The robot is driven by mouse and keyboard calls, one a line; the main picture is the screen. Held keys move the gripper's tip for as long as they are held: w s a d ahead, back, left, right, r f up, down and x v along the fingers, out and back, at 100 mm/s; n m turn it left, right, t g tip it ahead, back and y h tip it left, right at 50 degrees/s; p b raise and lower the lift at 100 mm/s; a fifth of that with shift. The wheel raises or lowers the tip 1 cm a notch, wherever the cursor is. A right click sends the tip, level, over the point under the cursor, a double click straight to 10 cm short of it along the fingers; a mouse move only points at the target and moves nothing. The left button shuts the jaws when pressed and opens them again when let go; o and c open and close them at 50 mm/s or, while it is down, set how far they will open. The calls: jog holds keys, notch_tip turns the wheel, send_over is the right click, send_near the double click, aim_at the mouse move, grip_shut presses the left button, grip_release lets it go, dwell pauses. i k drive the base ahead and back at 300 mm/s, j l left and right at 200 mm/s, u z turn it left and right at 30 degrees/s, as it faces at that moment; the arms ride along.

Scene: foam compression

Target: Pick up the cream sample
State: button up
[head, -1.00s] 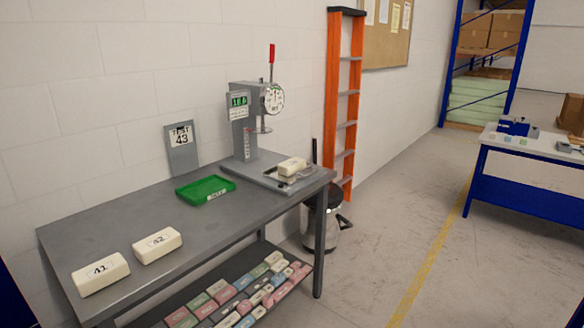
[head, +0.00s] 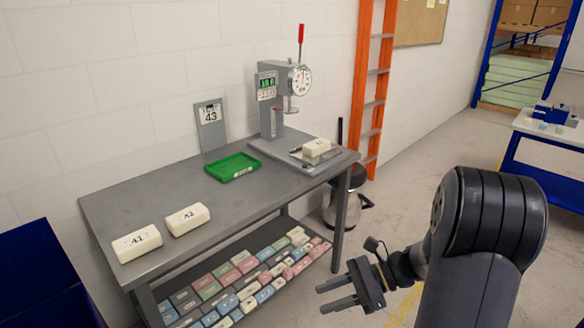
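Three cream blocks are on the grey table. The block marked 41 (head: 137,243) lies at the front left, and the block marked 42 (head: 187,219) lies just right of it. A third cream block (head: 316,147) sits on the base plate of the gauge stand (head: 272,100); its label is not readable. A sign reading 43 (head: 211,126) stands at the back of the table. My gripper (head: 321,298) is low at the right, off the table's front edge. Its two fingers are apart with nothing between them, well away from all three blocks.
A green tray (head: 232,177) lies mid-table. The lower shelf (head: 170,290) holds many coloured blocks. An orange ladder (head: 372,90) and a dark-lidded metal container (head: 345,205) stand right of the table. A blue bin (head: 40,280) is at the left. The front middle tabletop is clear.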

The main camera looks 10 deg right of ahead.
aim_at(313, 148)
jog(key=i+l+u, duration=0.75)
jog(key=l+u, duration=0.2)
jog(key=i+l, duration=0.15)
jog(key=l, duration=0.2)
jog(key=i+l+u, duration=0.1)
jog(key=l, duration=0.2)
jog(key=i+l, duration=0.2)
jog(key=l, duration=0.15)
jog(key=i+l+u, duration=0.1)
jog(key=l, duration=0.25)
jog(key=i+l, duration=0.2)
jog(key=l, duration=0.15)
jog(key=i+l+u, duration=0.1)
jog(key=l, duration=0.25)
jog(key=i+l, duration=0.15)
jog(key=l, duration=0.25)
jog(key=i+l, duration=0.15)
jog(key=l, duration=0.25)
jog(key=i+l, duration=0.1)
jog(key=l, duration=0.35)
jog(key=i+l, duration=0.15)
jog(key=l, duration=0.25)
